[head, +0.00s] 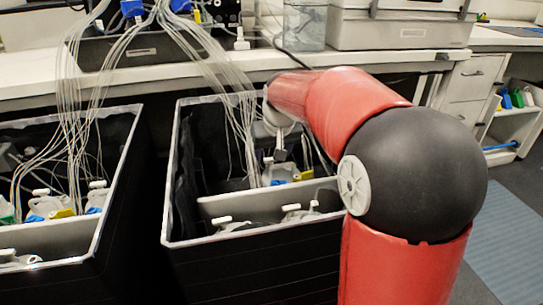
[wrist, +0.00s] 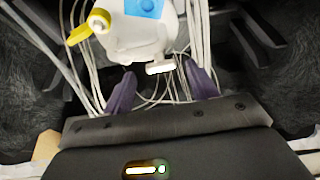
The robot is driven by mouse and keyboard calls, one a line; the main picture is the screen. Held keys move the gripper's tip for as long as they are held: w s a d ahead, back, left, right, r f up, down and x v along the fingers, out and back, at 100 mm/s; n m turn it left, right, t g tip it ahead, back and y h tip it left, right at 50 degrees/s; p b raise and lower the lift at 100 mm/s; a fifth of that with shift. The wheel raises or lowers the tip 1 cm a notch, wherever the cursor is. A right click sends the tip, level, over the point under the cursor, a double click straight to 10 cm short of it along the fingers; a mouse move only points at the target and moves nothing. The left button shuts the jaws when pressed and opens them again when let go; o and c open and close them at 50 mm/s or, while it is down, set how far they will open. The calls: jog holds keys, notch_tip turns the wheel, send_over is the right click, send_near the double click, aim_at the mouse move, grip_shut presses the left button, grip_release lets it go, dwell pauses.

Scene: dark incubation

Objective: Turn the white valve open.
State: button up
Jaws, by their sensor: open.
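A white bar-shaped valve handle (wrist: 161,67) shows in the wrist view, below a white rounded body (wrist: 140,35) with a yellow tab and a blue label. My gripper (wrist: 161,84) is open, with one dark purple finger on each side of the handle's line. The handle lies just beyond the fingertips, and I cannot tell whether they touch it. In the head view my arm reaches down into the right black bin (head: 178,165), and the gripper is mostly hidden. A white body with blue and yellow parts (head: 281,172) shows just below it.
Thin clear tubes (head: 240,130) hang into the bin around my gripper. A light divider (head: 265,197) crosses the bin, with white-handled containers (head: 298,212) in front of it. A second bin (head: 128,150) stands to the left. A bench (head: 240,68) runs behind.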

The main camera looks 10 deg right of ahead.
aim_at(271, 162)
jog(key=shift+x, duration=1.25)
jog(key=c, duration=1)
